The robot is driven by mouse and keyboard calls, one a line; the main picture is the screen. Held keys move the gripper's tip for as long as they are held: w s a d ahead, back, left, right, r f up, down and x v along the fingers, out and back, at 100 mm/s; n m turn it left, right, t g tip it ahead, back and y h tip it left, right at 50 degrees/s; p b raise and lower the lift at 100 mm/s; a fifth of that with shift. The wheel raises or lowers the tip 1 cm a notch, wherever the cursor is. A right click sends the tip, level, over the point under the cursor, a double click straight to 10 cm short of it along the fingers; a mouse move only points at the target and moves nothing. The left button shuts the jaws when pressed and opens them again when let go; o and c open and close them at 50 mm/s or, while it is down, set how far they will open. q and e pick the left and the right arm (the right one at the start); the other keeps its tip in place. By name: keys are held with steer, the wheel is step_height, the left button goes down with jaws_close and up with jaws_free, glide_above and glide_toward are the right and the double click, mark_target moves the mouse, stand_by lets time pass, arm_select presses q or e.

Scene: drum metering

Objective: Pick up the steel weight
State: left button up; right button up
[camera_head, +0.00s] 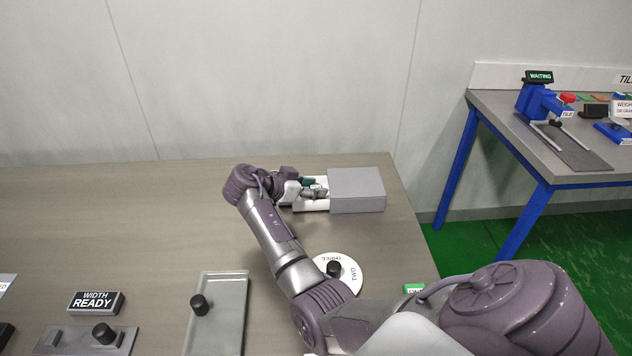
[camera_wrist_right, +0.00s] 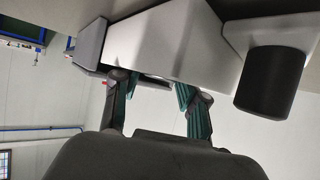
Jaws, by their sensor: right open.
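I cannot make out the steel weight for certain in either view; the gripper and drawer walls may hide it. My right gripper (camera_head: 314,189) is over a pale open drawer (camera_head: 311,207) that sticks out from the left side of a grey box (camera_head: 357,190). In the right wrist view, my right gripper (camera_wrist_right: 157,90) has its green-padded fingers apart. My left gripper is not in view.
On the table (camera_head: 150,225) are a tray (camera_head: 231,313) with a black knob, a white dial (camera_head: 349,282), and a "WIDTH READY" sign (camera_head: 97,302). The back left of the table is clear. A second, blue-legged table (camera_head: 495,115) with blue devices stands at the right.

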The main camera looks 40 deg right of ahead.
steer(key=shift+a, duration=0.1)
jaws_close()
